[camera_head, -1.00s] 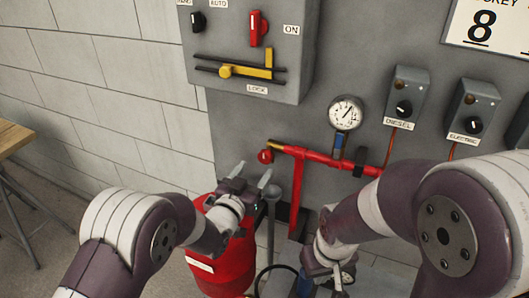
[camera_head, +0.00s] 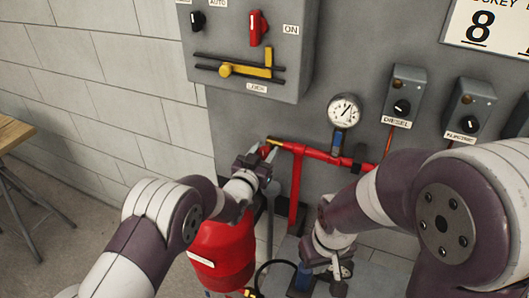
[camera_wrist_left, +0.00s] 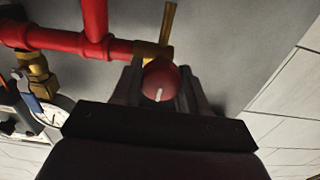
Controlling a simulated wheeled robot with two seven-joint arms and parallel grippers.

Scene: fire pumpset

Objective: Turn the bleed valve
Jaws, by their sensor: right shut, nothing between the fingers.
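The bleed valve has a round red knob (camera_wrist_left: 160,82) with a white mark, at the end of a red pipe with brass fittings. In the head view, a small part of the knob (camera_head: 264,151) shows between the fingertips of my left gripper (camera_head: 262,154). In the left wrist view, the open fingers (camera_wrist_left: 158,90) stand on either side of the knob. I cannot tell whether they touch it. The white mark is nearly upright in that view. My right gripper (camera_head: 338,277) is shut and empty, low in front of the panel.
The red pipe (camera_head: 320,153) runs right along the grey panel, below a round gauge (camera_head: 344,110). A red tank (camera_head: 222,255) stands below my left gripper. A grey switch box (camera_head: 245,50) hangs above. A wooden table (camera_head: 12,138) is at far left.

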